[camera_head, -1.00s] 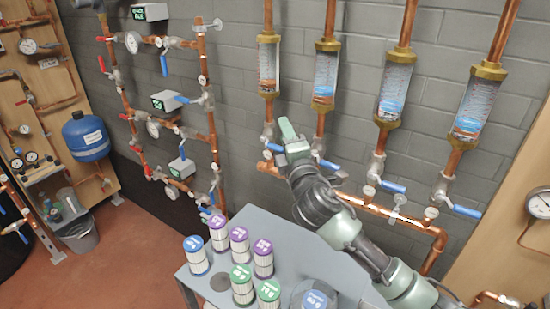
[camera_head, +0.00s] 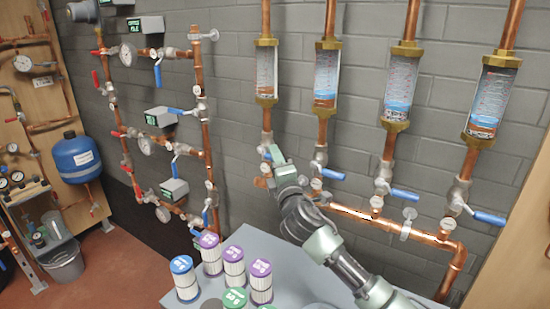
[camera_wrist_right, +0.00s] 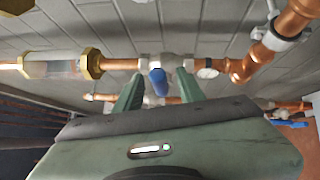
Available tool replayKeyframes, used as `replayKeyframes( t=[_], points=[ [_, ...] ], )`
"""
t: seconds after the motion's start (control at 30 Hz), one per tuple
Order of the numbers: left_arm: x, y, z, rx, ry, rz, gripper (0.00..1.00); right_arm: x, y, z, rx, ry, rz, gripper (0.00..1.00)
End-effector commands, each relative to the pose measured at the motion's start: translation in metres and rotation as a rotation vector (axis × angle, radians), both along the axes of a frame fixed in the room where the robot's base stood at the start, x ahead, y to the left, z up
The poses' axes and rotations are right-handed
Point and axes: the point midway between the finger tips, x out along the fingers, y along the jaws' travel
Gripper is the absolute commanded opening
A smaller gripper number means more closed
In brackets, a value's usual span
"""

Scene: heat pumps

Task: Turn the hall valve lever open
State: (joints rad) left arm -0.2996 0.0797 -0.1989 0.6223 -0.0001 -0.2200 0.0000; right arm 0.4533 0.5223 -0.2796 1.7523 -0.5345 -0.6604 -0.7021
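My right gripper (camera_head: 275,155) is at the valve under the leftmost sight tube (camera_head: 266,72) on the grey wall. In the right wrist view, my two green fingers (camera_wrist_right: 160,80) stand apart, one on each side of a blue lever (camera_wrist_right: 157,82). The lever points toward the camera, nearly end-on, with a gap visible to each finger. The valve body (camera_wrist_right: 165,64) sits on a copper pipe behind it. In the head view this lever is mostly hidden by the gripper. No hall label is readable here. My left gripper is not in view.
Three more sight tubes stand to the right, with blue levers (camera_head: 329,174) (camera_head: 405,194) (camera_head: 488,217) under them. A copper manifold (camera_head: 350,213) runs below. A grey table with canisters (camera_head: 233,268) is in front. Another pipe rack (camera_head: 208,130) stands left.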

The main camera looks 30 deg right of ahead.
Motion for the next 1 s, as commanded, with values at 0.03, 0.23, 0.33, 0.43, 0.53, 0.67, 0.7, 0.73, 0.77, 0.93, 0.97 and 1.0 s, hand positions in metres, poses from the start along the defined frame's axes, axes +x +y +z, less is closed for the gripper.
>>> replayKeyframes(
  t=[0.03, 0.23, 0.33, 0.43, 0.53, 0.67, 0.7, 0.73, 0.77, 0.93, 0.97, 1.0],
  points=[
    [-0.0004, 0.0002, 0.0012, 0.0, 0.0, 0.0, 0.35, 0.0042, -0.0007, 0.0013, 0.001, 0.0, 0.0, 0.39],
    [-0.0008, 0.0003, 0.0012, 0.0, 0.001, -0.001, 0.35, 0.0096, -0.0021, 0.0014, 0.001, -0.001, 0.001, 0.39],
    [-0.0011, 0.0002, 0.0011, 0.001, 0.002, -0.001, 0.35, 0.0094, -0.002, 0.0012, 0.001, -0.001, 0.001, 0.39],
    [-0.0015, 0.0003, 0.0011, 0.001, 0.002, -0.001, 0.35, 0.0092, -0.0019, 0.0012, 0.001, 0.0, 0.001, 0.25],
    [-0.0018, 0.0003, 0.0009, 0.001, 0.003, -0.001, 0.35, 0.0092, -0.002, 0.0011, 0.0, 0.0, 0.001, 0.0],
    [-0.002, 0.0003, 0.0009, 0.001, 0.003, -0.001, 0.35, 0.0091, -0.002, 0.0011, 0.0, 0.0, 0.001, 0.0],
    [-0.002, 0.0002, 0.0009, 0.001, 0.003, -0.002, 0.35, 0.0091, -0.002, 0.0011, 0.0, 0.0, 0.001, 0.0],
    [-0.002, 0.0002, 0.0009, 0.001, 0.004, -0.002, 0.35, 0.0091, -0.002, 0.001, 0.0, 0.0, 0.001, 0.0],
    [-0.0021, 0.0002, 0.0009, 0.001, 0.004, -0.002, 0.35, 0.0091, -0.0021, 0.0011, 0.0, 0.0, 0.001, 0.0],
    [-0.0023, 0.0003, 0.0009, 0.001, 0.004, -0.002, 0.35, 0.009, -0.0021, 0.0009, 0.0, 0.0, 0.001, 0.0],
    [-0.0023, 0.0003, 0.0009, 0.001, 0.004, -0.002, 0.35, 0.009, -0.0021, 0.0009, 0.0, 0.0, 0.001, 0.0],
    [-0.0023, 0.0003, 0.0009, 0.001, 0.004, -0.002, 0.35, 0.009, -0.0021, 0.0009, 0.0, 0.0, 0.001, 0.0]
  ],
)
